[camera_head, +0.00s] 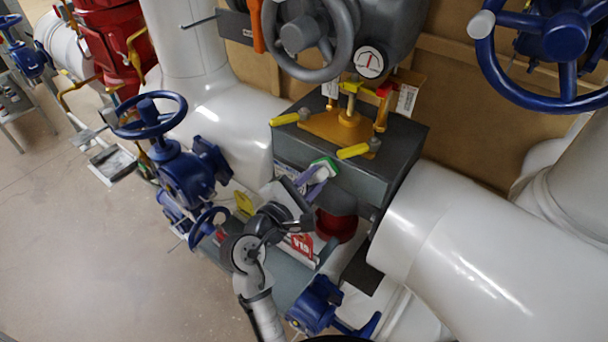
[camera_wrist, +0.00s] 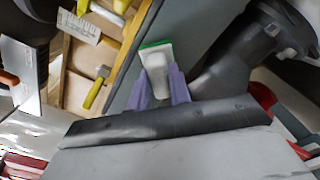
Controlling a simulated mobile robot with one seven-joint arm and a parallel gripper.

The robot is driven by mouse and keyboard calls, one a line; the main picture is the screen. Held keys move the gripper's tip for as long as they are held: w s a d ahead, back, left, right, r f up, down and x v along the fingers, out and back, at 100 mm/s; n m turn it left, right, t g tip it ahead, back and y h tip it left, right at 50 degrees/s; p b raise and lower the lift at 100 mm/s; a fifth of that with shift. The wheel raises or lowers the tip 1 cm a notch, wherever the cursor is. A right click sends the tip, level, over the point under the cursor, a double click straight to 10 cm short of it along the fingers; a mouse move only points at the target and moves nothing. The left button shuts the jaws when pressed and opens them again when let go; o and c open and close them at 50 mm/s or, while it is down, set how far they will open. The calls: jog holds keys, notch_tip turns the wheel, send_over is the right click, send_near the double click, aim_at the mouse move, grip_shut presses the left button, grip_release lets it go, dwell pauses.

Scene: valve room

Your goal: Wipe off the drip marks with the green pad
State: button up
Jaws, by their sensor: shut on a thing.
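My gripper (camera_head: 318,178) has purple fingers and is shut on the green pad (camera_head: 327,164), a white block with a green face. The gripper and pad are at the front side of a dark grey box (camera_head: 385,165) under the grey handwheel. In the wrist view the pad (camera_wrist: 155,62) sits between the purple fingertips (camera_wrist: 160,84), its green edge pointing away from me toward the grey surface. I cannot tell whether the pad touches that surface. I cannot make out drip marks in either view; the pad and gripper cover part of the box side.
An orange plate with yellow-handled valves (camera_head: 345,125) is on top of the box. A blue handwheel valve (camera_head: 185,170) stands to the left. A large white pipe (camera_head: 490,260) runs along the right. A red round part (camera_head: 335,225) is below the gripper. Open floor (camera_head: 90,260) lies at left.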

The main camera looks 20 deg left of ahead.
jog(key=shift+s+d, duration=0.2)
jog(key=shift+d, duration=0.45)
jog(key=shift+w+a, duration=0.4)
jog(key=shift+a, duration=0.75)
jog(key=shift+w+a, duration=0.45)
jog(key=shift+a, duration=0.75)
jog(key=shift+w+a, duration=0.4)
jog(key=shift+a, duration=0.75)
jog(key=v, duration=0.6)
jog(key=shift+s, duration=0.1)
jog(key=v, duration=0.3)
